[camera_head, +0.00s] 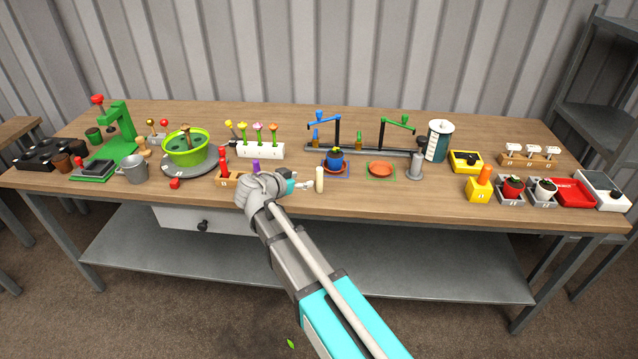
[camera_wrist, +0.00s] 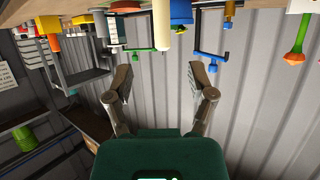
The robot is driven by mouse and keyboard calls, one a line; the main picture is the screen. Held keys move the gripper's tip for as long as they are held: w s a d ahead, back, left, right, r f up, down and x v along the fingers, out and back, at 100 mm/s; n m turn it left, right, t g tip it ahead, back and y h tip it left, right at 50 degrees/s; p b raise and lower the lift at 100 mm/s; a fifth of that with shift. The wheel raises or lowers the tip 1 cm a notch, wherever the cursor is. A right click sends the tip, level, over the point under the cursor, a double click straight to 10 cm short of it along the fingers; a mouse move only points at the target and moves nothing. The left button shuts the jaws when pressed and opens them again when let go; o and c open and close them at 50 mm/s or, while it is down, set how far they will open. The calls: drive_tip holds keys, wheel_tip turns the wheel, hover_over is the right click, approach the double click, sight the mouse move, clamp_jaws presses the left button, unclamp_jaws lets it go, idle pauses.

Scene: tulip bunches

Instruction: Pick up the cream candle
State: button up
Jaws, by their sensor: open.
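The cream candle (camera_head: 320,179) stands upright near the front edge of the table, right of my gripper (camera_head: 304,186). In the wrist view, which looks upside down, the candle (camera_wrist: 162,26) hangs from the top middle. There my gripper (camera_wrist: 162,78) shows its two fingers spread apart with nothing between them. The candle lines up with the gap between the fingers but shows above the tips, apart from them. In the head view, my wrist hides part of the table left of the candle.
A blue pot (camera_head: 335,158) on a coaster stands behind the candle, and an orange dish (camera_head: 380,169) lies to its right. A wooden block with red and purple pegs (camera_head: 229,180) is left of my wrist. The table front (camera_head: 400,192) right of the candle is clear.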

sight(320, 174)
drive_tip(key=shift+b+x, duration=0.65)
drive_tip(key=shift+x, duration=1.65)
drive_tip(key=shift+w, duration=0.1)
drive_tip(key=b+x, duration=0.2)
drive_tip(key=x, duration=0.2)
drive_tip(key=shift+w+f, duration=0.1)
drive_tip(key=shift+w, duration=0.05)
drive_tip(key=shift+w+d+f, duration=0.1)
drive_tip(key=shift+w+d, duration=0.1)
drive_tip(key=shift+w, duration=0.1)
clamp_jaws()
drive_tip(key=shift+r, duration=0.2)
